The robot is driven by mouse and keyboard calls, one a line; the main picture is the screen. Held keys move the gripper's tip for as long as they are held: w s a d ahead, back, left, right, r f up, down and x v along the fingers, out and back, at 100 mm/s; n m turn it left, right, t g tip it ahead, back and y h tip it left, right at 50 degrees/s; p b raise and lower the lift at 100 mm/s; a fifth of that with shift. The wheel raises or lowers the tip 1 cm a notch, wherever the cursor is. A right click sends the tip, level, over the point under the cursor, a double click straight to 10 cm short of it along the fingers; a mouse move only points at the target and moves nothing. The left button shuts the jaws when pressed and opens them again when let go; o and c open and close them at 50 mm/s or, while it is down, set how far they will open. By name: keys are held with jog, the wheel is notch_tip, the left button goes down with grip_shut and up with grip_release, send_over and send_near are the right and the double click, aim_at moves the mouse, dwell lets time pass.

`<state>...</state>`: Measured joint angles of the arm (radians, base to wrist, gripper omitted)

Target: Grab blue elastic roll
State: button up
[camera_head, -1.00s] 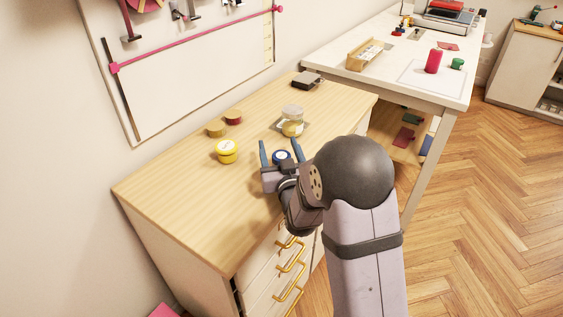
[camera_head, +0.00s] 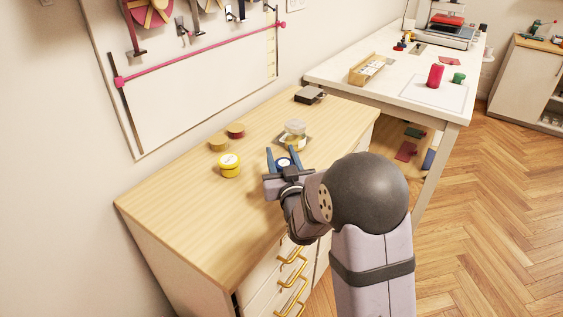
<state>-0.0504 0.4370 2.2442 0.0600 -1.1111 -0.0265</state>
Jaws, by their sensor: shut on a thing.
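The blue elastic roll (camera_head: 283,162) is a small blue roll with a pale centre, seen over the wooden dresser top. My gripper (camera_head: 284,157) has its blue fingers on either side of the roll and is shut on it. The wrist hides the near side of the roll. I cannot tell whether the roll touches the dresser top or is lifted.
The dresser top (camera_head: 185,200) also bears a yellow roll (camera_head: 229,168), a tan roll (camera_head: 218,142), a red-brown roll (camera_head: 236,130), a clear-lidded container (camera_head: 295,131) just behind my gripper and a dark box (camera_head: 309,95). The left front of the top is clear.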

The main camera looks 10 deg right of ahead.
notch_tip(320, 180, up, 8)
dwell(0.4)
